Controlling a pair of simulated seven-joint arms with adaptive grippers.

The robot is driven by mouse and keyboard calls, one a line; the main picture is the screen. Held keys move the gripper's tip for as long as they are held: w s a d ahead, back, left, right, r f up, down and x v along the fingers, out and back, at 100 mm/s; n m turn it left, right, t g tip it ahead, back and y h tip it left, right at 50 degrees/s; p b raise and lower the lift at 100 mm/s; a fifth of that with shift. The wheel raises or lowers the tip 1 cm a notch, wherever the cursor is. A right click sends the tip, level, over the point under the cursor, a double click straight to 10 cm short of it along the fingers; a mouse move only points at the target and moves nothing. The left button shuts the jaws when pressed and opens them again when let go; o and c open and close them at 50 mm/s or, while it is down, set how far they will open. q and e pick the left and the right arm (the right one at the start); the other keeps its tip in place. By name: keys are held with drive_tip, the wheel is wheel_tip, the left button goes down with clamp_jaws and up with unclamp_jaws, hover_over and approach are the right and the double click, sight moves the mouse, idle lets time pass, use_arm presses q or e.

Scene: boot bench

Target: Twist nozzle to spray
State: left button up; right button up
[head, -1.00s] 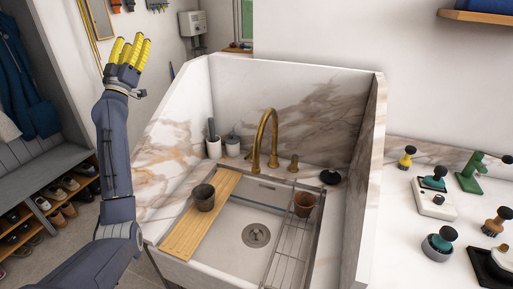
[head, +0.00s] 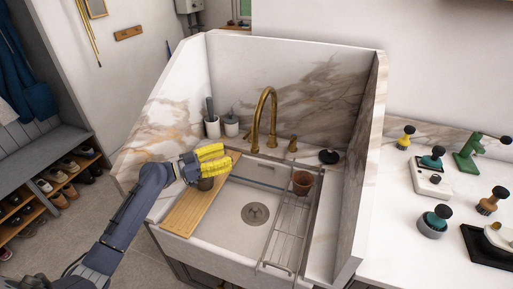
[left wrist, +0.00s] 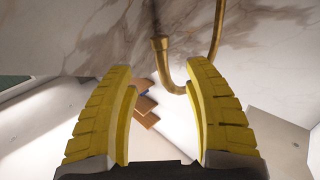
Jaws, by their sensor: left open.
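The brass faucet (head: 272,105) stands at the back of the sink with a tall curved spout. Its nozzle (head: 255,143) hangs at the spout's left end. My left gripper (head: 228,158) is open over the left part of the sink, left of the nozzle and apart from it. In the left wrist view the nozzle (left wrist: 159,43) and the curved spout show beyond the gap between the two yellow fingers (left wrist: 162,80), with nothing between the fingertips. My right gripper is not in view.
A wooden board (head: 190,215) spans the sink's left side, with a dark cup (head: 205,184) partly hidden under my gripper. A wire rack (head: 288,232) with a brown cup (head: 302,182) is on the right. A brush holder (head: 212,126) and a jar (head: 231,125) stand behind.

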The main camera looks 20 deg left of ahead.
sight(255, 147)
use_arm(q)
drive_tip(key=x, duration=1.1)
drive_tip(key=shift+w+d, duration=0.2)
drive_tip(key=shift+d, duration=0.05)
clamp_jaws()
